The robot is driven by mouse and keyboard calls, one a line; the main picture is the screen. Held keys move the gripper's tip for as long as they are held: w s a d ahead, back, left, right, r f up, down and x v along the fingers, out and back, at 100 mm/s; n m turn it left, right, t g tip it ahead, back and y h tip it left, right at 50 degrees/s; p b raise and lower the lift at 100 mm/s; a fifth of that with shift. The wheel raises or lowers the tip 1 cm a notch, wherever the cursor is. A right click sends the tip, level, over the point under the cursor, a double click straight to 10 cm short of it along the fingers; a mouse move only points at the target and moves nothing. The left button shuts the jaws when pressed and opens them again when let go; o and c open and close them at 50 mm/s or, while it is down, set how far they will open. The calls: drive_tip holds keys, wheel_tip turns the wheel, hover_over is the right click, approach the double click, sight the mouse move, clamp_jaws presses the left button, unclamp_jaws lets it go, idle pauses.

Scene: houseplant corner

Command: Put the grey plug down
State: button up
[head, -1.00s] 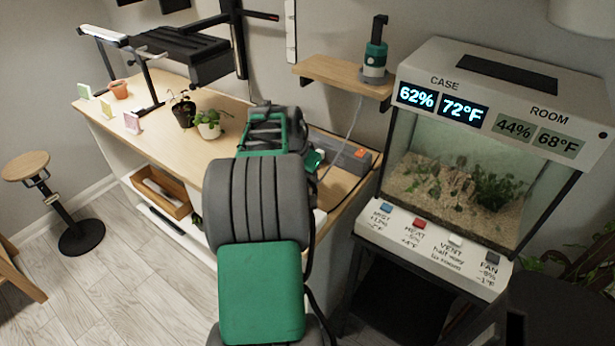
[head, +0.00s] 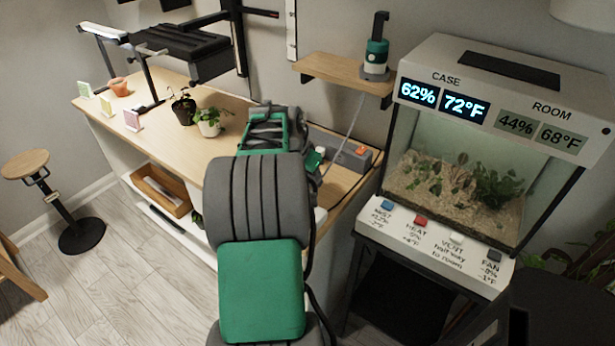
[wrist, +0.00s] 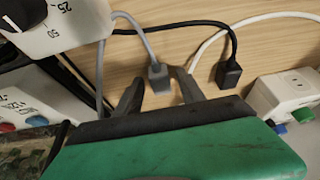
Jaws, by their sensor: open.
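The grey plug (wrist: 159,80), on a grey cable (wrist: 146,42), shows in the wrist view against the wooden tabletop (wrist: 185,20). My gripper (wrist: 156,85) is open, with one dark finger on each side of the plug and gaps showing between. The plug appears to lie on the wood; exact contact is hard to tell. In the head view my arm hides the fingertips and the plug. The grey cable (head: 352,122) hangs there from the wall shelf (head: 340,72) toward the tabletop.
A black plug (wrist: 229,72) on a black cable lies to the right of the grey one. A white socket block (wrist: 285,92) with a green button is farther right. A white box with a dial (wrist: 60,25) is upper left. The glass case (head: 460,190) stands right of the table.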

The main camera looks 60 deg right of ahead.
drive_tip(key=s+p+v, duration=0.1)
drive_tip(key=v, duration=1.2)
drive_tip(key=w+a+f+n+t+y, duration=0.1)
drive_tip(key=w+a+n+t, duration=0.1)
drive_tip(key=w+a+n, duration=0.7)
drive_tip(key=a+f+n+y, duration=0.2)
drive_tip(key=a+n, duration=0.3)
drive_tip(key=a, duration=1.2)
drive_tip(key=s+a+f+n+t+y, duration=0.1)
drive_tip(key=a+f+n, duration=0.4)
drive_tip(key=a, duration=1.2)
drive_tip(key=shift+a+f+n+y, duration=0.25)
drive_tip(key=shift+a+n+y, duration=0.15)
drive_tip(key=shift+n, duration=0.2)
